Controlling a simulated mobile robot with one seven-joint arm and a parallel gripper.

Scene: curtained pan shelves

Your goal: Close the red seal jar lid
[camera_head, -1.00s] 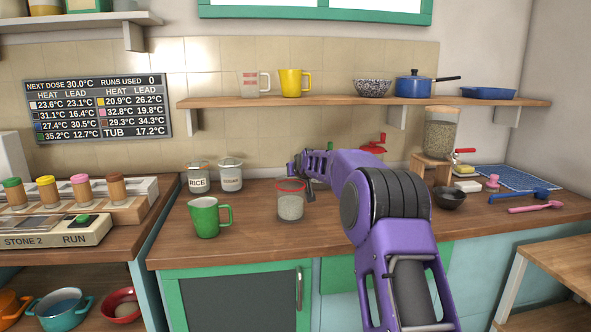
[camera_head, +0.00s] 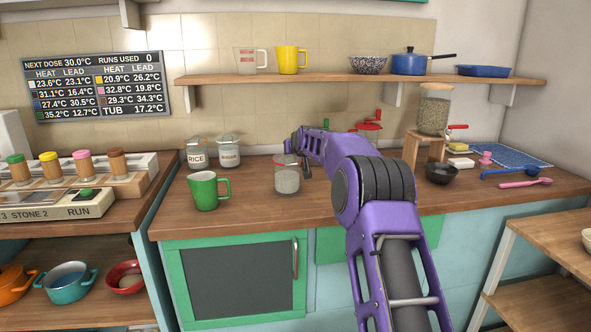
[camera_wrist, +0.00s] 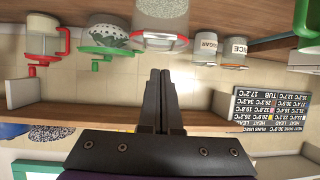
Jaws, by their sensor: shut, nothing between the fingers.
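The red seal jar (camera_head: 287,179) is a clear glass jar of pale grains, upright on the wooden counter. In the wrist view, which is upside down, its rim with red edging (camera_wrist: 181,42) shows at the top, just beyond my fingertips. Its top looks pale in the head view, with a little red at the right edge. I cannot tell whether the lid is fully down. My gripper (camera_wrist: 160,73) is shut and empty. In the head view it is beside the jar's top right, partly hidden behind my arm. I cannot tell whether it touches the jar.
A green mug (camera_head: 204,190) stands left of the jar. The rice jar (camera_head: 197,157) and sugar jar (camera_head: 229,156) stand behind it. A grain dispenser (camera_head: 434,110) on a wooden stand and a black bowl (camera_head: 441,173) are at the right. A shelf (camera_head: 330,78) hangs above.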

